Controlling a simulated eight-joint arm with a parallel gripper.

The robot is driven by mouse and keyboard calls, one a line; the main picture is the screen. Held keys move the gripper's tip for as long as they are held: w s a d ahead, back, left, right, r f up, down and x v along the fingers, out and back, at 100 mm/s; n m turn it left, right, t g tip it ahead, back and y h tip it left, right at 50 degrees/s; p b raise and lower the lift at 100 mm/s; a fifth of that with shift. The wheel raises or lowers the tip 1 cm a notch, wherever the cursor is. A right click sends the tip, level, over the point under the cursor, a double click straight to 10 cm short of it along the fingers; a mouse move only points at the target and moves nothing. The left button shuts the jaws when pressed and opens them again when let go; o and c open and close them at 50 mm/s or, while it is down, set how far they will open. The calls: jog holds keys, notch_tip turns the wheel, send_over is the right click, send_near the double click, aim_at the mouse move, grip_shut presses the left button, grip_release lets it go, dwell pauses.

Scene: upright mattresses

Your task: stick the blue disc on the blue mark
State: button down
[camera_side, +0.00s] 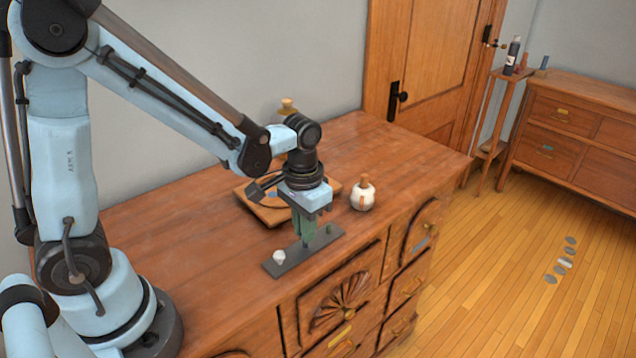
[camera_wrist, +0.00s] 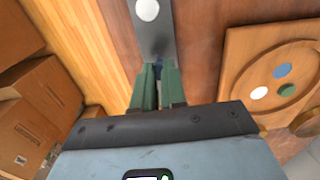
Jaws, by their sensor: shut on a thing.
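The blue disc (camera_wrist: 158,67) is mostly hidden between the green fingers of my gripper (camera_wrist: 155,85); only a small dark blue part shows. In the side view my gripper (camera_side: 308,240) points down, shut at the dark grey strip (camera_side: 290,262) on the cabinet top. I cannot tell whether the disc is clear of the strip. The blue mark (camera_wrist: 282,70) is on a round wooden field of a board (camera_wrist: 240,50), to the right of my gripper in the wrist view. The side view shows the board (camera_side: 262,211) behind the gripper, partly covered by it.
A white piece (camera_side: 279,257) and a green piece (camera_side: 329,229) stand on the strip at either side of my gripper. A white mark (camera_wrist: 259,93) and a green mark (camera_wrist: 277,90) are also on the board. A round white pot (camera_side: 363,198) stands right of it. The cabinet's right end is clear.

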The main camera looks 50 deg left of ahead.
jog(key=shift+r, duration=1.85)
jog(key=shift+w+a+n, duration=0.2)
jog(key=shift+a+n, duration=0.3)
jog(key=shift+n, duration=0.1)
jog(key=a+n, duration=0.2)
jog(key=w+a+n, duration=0.1)
jog(key=a+n, duration=0.1)
jog(key=n, duration=0.1)
jog(key=w+a+n, duration=0.1)
jog(key=a+n, duration=0.2)
jog(key=shift+w+a+r, duration=0.1)
jog(key=shift+w+r, duration=0.05)
jog(key=shift+r, duration=0.25)
jog(key=a+n, duration=0.4)
jog(key=n, duration=0.1)
jog(key=a+n, duration=0.2)
jog(key=shift+w+a+r, duration=0.25)
jog(key=shift+w+a, duration=0.05)
jog(key=shift+w, duration=0.05)
jog(key=shift+a+n, duration=0.55)
jog(key=shift+n, duration=0.25)
